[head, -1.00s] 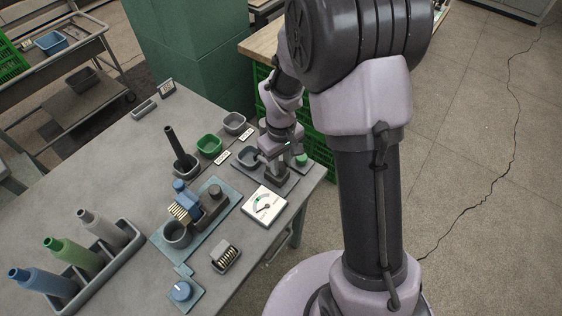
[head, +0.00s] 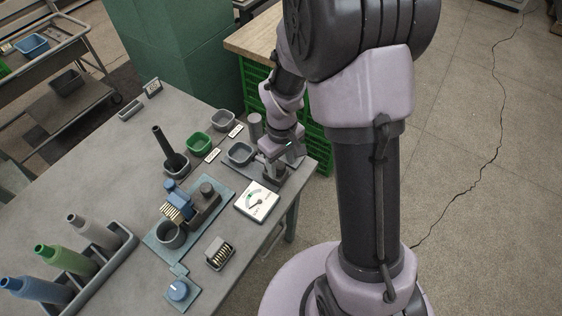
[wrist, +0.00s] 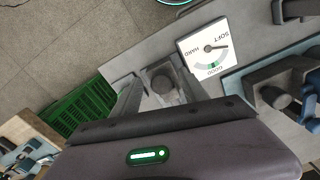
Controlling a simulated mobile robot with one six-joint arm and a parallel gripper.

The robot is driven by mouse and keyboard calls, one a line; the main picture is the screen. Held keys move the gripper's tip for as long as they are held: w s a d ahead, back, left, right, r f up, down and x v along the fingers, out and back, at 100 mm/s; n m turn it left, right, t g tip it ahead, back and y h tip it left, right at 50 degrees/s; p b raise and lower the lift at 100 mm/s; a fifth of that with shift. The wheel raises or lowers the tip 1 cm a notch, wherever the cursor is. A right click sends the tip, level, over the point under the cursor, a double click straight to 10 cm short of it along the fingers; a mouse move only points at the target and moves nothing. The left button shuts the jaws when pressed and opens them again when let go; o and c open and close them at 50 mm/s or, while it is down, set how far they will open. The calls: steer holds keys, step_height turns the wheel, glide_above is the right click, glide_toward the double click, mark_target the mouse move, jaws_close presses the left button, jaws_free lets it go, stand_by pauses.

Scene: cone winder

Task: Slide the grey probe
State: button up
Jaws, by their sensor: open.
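The grey probe (wrist: 163,82) shows in the wrist view as a block with a round dark top, between my gripper's two fingers. In the head view, a grey block that looks like the probe (head: 272,173) is partly hidden below my gripper (head: 276,162), at the table's right corner. In the wrist view my gripper (wrist: 158,92) is open, with one finger on each side of the probe. I cannot tell whether either finger touches it. A white dial gauge (head: 257,201) marked soft, good and hard lies just beside; it also shows in the wrist view (wrist: 206,48).
A grey bowl (head: 240,152) and a green bowl (head: 200,142) stand to the left. A blue-green fixture plate (head: 160,246) carries a cup and blocks. A rack (head: 99,272) holds coloured cones at the left. A green crate (wrist: 84,107) stands beyond the table edge.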

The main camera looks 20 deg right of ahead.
steer(key=shift+r, duration=0.1)
step_height(320, 180, up, 17)
steer(key=p, duration=0.7)
steer(key=shift+r, duration=0.1)
steer(key=s+a+r+m+t+y+b, duration=0.1)
steer(key=s+a+r+m+t, duration=0.2)
steer(key=s, duration=0.4)
steer(key=s+a+r+m+t+y+b, duration=0.1)
steer(key=s+a+r+m+t, duration=0.1)
steer(key=s+r+m, duration=0.3)
steer(key=s+a+r, duration=0.1)
steer(key=s+r, duration=0.2)
steer(key=shift+s+a+m+t+b, duration=0.25)
steer(key=shift+m+t+b, duration=0.05)
steer(key=shift+t+b, duration=0.1)
